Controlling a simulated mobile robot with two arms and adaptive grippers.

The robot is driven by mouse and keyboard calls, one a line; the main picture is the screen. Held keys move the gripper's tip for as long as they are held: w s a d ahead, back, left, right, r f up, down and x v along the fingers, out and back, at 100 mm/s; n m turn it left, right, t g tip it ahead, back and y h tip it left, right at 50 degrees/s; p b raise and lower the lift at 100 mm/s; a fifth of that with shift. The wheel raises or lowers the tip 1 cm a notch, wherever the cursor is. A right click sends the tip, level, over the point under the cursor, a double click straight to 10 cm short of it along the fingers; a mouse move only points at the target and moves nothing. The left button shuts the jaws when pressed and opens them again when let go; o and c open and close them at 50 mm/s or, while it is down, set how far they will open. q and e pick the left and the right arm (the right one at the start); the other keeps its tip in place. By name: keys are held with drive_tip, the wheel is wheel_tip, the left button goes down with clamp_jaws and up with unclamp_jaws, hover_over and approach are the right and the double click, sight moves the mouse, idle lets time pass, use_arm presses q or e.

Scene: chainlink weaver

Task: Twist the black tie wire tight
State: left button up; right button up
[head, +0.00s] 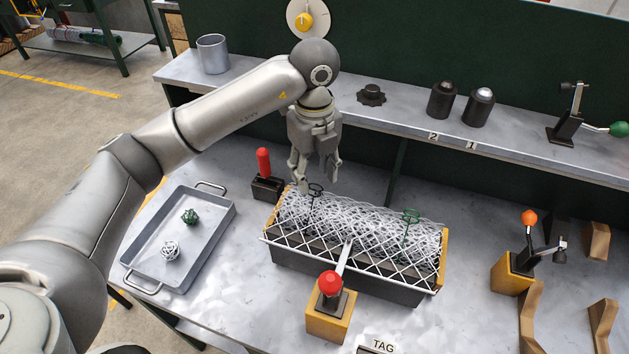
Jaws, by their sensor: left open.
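The black tie wire (315,189) stands up as a small loop at the left end of the rolled chainlink mesh (360,226). My left gripper (317,184) points down from above, open, with its fingertips close to the loop's height. The loop appears between or just in front of the fingers; I cannot tell whether they touch it. A green tie wire (411,215) with a similar loop stands towards the right end of the mesh. My right gripper is not in view.
A red-knobbed clamp (329,289) stands in front of the mesh, and a red-handled tool (264,167) sits in a black block behind left. A grey tray (189,260) holds a green and a white wire ball. An orange-knobbed clamp (528,217) stands right. A raised shelf (400,110) runs behind.

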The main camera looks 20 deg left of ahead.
sight(315, 185)
use_arm(q)
drive_tip(key=n, duration=0.3)
drive_tip(key=shift+n+p, duration=0.4)
drive_tip(key=n+p, duration=0.1)
drive_tip(key=n, duration=0.2)
drive_tip(key=shift+r+n, duration=0.1)
drive_tip(key=shift+n, duration=0.2)
drive_tip(key=shift+f+n, duration=0.3)
drive_tip(key=shift+n, duration=0.2)
wheel_tip(315, 185, down, 3)
drive_tip(key=shift+r+b, duration=0.1)
drive_tip(key=shift+b, duration=1.15)
drive_tip(key=shift+f, duration=0.45)
